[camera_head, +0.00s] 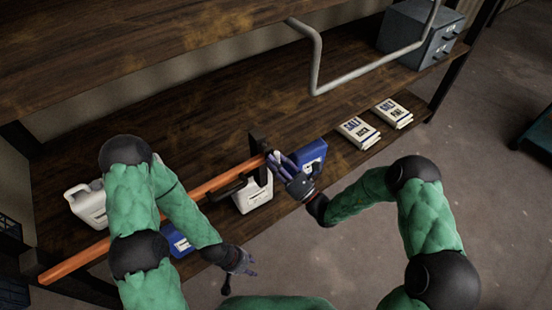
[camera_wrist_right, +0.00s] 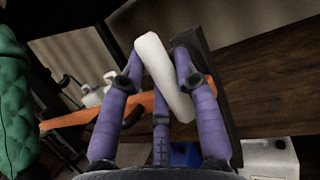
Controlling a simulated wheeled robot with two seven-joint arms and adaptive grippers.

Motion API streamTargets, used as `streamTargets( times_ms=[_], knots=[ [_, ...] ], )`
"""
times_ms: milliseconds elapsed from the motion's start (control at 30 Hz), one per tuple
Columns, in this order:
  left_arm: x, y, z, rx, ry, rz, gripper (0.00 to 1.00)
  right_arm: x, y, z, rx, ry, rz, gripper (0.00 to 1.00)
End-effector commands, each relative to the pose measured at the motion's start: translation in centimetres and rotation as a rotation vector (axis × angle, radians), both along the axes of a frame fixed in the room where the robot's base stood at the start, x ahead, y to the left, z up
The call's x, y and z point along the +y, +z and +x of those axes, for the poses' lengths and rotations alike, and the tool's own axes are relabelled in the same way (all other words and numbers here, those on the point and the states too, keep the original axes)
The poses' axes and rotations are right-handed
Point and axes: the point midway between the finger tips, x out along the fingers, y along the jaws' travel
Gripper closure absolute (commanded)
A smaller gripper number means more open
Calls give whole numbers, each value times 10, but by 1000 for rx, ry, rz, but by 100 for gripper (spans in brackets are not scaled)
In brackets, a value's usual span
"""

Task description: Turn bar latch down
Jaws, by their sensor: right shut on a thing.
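A long orange bar (camera_head: 150,222) runs across the front of the shelf, from the lower left up to a dark upright bracket (camera_head: 258,150). My right gripper (camera_head: 280,163) is at the bar's right end, beside the bracket. In the right wrist view its purple fingers (camera_wrist_right: 160,85) are closed around a white handle (camera_wrist_right: 160,70), which stands tilted in front of the orange bar (camera_wrist_right: 75,118). The dark bracket (camera_wrist_right: 212,85) is just right of the fingers. My left gripper (camera_head: 245,262) hangs low in front of the shelf, away from the bar; its finger opening is too small to judge.
White jugs (camera_head: 88,204) and a blue container (camera_head: 312,154) stand on the wooden shelf (camera_head: 170,140). White packs (camera_head: 358,132) lie farther right, below a grey bent pipe (camera_head: 316,65). A grey cabinet (camera_head: 420,35) stands at the back right. The floor at right is mostly clear.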

Motion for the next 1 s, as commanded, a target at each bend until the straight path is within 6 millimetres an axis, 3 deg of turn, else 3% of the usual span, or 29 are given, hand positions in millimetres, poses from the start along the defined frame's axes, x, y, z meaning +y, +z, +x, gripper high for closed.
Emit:
streamTargets(
  times_ms=[667, 700, 767, 800, 1000],
  knots=[
    [0, 6, 0, 0, 0, 0, 60, 0, 0, 0, 44, 0, 58, 100],
    [0, 6, 0, 0, 0, 0, 60, 0, 0, 0, 44, 0, 58, 66],
    [0, 6, 0, 0, 0, 0, 60, 0, 0, 0, 43, 0, 57, 49],
    [0, 6, 0, 0, 0, 0, 60, 0, 0, 0, 43, 0, 57, 44],
    [0, 6, 0, 0, 0, 0, 60, 0, 0, 0, 41, 0, 56, 44]
  ],
)
